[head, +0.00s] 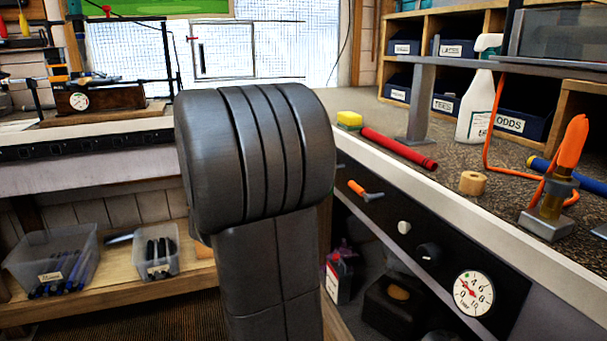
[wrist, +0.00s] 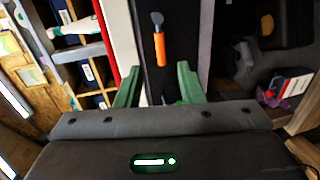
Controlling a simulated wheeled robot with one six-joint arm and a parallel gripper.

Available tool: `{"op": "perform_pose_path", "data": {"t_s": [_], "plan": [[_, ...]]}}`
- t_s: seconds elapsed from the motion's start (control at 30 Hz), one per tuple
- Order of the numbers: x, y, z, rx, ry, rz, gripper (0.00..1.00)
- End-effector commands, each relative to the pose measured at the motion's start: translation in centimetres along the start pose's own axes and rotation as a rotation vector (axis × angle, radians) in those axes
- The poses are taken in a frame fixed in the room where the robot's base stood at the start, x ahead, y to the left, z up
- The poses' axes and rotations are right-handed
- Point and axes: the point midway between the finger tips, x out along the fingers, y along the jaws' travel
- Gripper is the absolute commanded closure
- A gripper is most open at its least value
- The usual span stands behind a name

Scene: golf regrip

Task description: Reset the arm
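My gripper (wrist: 159,70) shows in the wrist view as two green fingers standing well apart, with nothing between them that they touch. Beyond the fingers is the black front panel of the bench, with an orange-handled lever (wrist: 159,45) on it. In the head view my dark arm fills the middle and hides part of the scene; my gripper does not show there. The same orange lever (head: 364,189) sits on the panel right of my arm.
The right bench (head: 440,198) carries a red tube (head: 400,148), a yellow sponge (head: 349,119), a tan roll (head: 473,183), a spray bottle (head: 477,112) and an orange-topped stand (head: 550,205). A pressure gauge (head: 473,294) is on the panel. Clear bins (head: 55,255) stand on the low left shelf.

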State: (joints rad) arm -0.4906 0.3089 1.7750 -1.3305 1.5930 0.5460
Motion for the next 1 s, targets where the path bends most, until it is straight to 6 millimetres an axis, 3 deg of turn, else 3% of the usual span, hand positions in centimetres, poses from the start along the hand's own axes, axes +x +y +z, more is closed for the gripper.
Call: {"op": "perform_pose_path", "data": {"t_s": [0.7, 1.0], "plan": [[10.7, -0.1, 0.1, 0.000, -0.004, 0.001, 0.65], [12.9, 0.0, 0.0, -0.001, -0.001, 0.001, 0.65]]}}
